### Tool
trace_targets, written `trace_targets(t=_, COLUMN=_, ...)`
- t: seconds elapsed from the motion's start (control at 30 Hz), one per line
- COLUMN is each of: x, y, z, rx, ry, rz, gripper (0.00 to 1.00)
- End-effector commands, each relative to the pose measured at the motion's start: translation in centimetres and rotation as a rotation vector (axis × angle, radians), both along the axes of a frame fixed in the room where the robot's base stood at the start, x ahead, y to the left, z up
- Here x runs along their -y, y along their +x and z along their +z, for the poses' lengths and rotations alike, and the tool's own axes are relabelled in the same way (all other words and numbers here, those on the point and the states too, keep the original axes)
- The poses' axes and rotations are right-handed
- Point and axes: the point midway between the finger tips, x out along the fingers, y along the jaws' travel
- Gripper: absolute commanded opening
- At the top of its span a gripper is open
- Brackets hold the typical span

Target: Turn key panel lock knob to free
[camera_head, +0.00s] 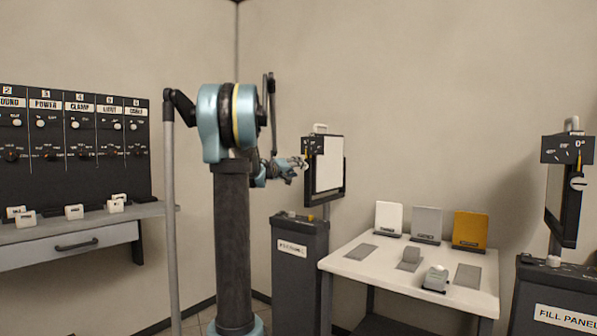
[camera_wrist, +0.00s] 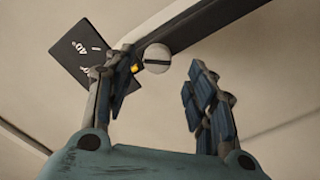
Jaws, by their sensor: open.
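The key panel (camera_head: 329,168) is a white panel in a black frame on a dark stand, right of my arm in the head view. Its lock knob (camera_wrist: 157,58) shows in the wrist view as a small round pale grey disc with a dark slot across it. My gripper (camera_wrist: 160,75) is open, with one finger on each side of the knob's lower part and clear space at the right finger. I cannot tell whether the left finger touches the knob. In the head view my gripper (camera_head: 302,164) is at the panel's left edge, and the knob is hidden there.
A black angle plate (camera_wrist: 80,50) with a yellow pointer is beside the left finger. A white table (camera_head: 340,262) holds white, grey and yellow plates right of the stand. The fill panel (camera_head: 562,200) stands far right. A black switch board (camera_head: 75,165) is on the left wall.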

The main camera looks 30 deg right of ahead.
Motion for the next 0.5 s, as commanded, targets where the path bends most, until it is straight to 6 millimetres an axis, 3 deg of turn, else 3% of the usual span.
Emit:
trace_targets(t=0.2, x=-4.0, y=-1.5, z=-0.1, rx=0.0, ry=0.0, rz=0.004, gripper=0.51)
trace_targets(t=0.5, x=-6.7, y=-2.6, z=-0.1, rx=-0.001, ry=0.0, rz=0.003, gripper=0.51)
